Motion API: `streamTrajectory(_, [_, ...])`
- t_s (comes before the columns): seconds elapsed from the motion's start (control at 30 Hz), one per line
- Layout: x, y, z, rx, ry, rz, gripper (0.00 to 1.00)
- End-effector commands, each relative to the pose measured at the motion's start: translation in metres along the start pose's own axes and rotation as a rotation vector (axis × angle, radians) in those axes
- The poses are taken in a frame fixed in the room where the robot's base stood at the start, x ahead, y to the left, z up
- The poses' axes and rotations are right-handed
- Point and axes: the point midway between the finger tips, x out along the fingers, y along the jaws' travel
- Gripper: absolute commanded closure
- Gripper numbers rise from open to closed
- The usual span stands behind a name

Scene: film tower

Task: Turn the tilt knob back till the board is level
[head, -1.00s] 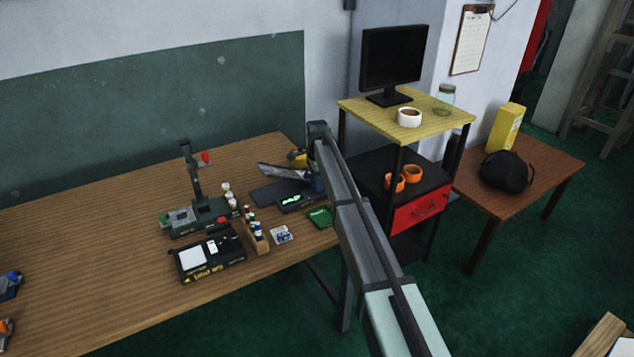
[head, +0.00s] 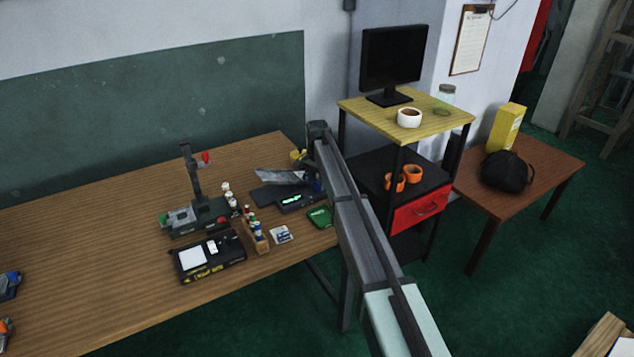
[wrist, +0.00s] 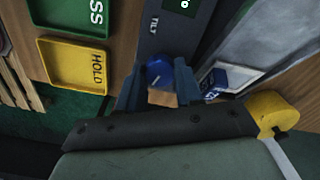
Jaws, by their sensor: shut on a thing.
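The blue tilt knob (wrist: 157,73) sits below the word TILT on a dark grey panel (wrist: 160,42). My gripper (wrist: 158,88) is shut on the knob, one finger on each side, and a pale pointer line on the knob runs slantwise. The silvery board (wrist: 262,48) is to the right of the panel in the wrist view. In the head view the board (head: 279,177) stands behind the panel's green-lit display (head: 291,199); I cannot tell whether it is level.
A yellow HOLD tray (wrist: 73,65) and a green tray (wrist: 75,14) lie left of the panel. A yellow round part (wrist: 272,112) is close to my gripper's right side. A rack of small bottles (head: 255,235) stands on the wooden table (head: 90,270), whose left part is mostly clear.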

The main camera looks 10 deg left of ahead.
Motion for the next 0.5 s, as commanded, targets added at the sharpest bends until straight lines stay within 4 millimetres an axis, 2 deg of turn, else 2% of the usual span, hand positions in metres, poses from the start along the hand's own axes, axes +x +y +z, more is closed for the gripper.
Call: streamTrajectory(0.5, [-0.0002,-0.0002,-0.0001,-0.489,0.0,0.0,0.95])
